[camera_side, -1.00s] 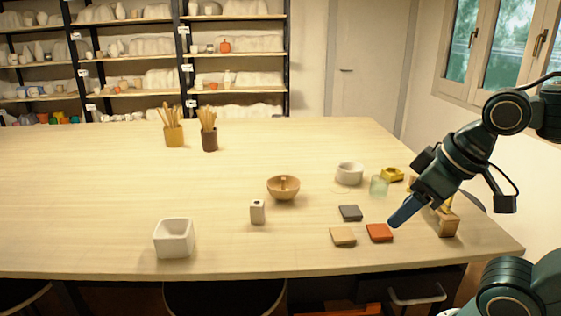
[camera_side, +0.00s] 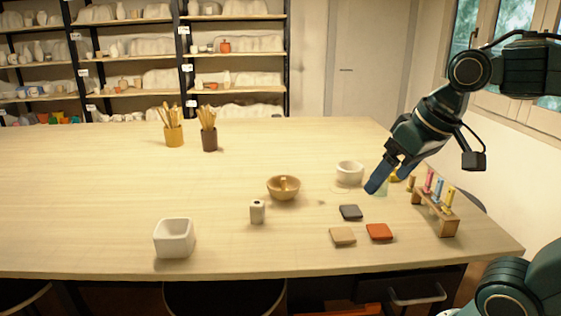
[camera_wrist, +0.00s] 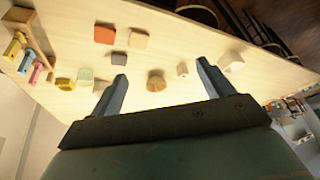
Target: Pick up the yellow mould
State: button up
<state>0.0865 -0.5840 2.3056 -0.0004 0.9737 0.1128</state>
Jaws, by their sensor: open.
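The yellow mould (camera_side: 394,178) stands on the table at the right, mostly hidden behind my gripper in the side view. In the wrist view the yellow mould (camera_wrist: 66,84) lies at the left, outside the span of my fingers. My gripper (camera_side: 389,180) has blue fingers that point down and left, in the air over the right part of the table. In the wrist view the fingers of my gripper (camera_wrist: 162,70) are spread apart with nothing held between them.
Near the mould are a pale green block (camera_side: 381,188), a white bowl (camera_side: 349,171) and a wooden rack (camera_side: 436,215) with coloured vials. Grey (camera_side: 350,212), beige (camera_side: 343,236) and orange tiles (camera_side: 379,231) lie in front.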

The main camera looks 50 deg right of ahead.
jog(key=w+d+r+m+g, duration=0.2)
jog(key=w+d+r+m, duration=0.4)
jog(key=w+d, duration=0.5)
jog(key=w+d+m+g, duration=0.1)
jog(key=w+d+m, duration=0.6)
jog(key=d, duration=0.4)
jog(key=s+d+f+m+g, duration=0.1)
jog(key=d+f+m, duration=0.3)
jog(key=d, duration=0.9)
jog(key=s+d+f+m+g, duration=0.1)
jog(key=d+f+m, duration=0.4)
jog(key=d+f, duration=0.6)
jog(key=d, duration=0.3)
jog(key=shift+f, duration=0.15)
jog(key=shift+f, duration=4.2)
jog(key=shift+f, duration=0.15)
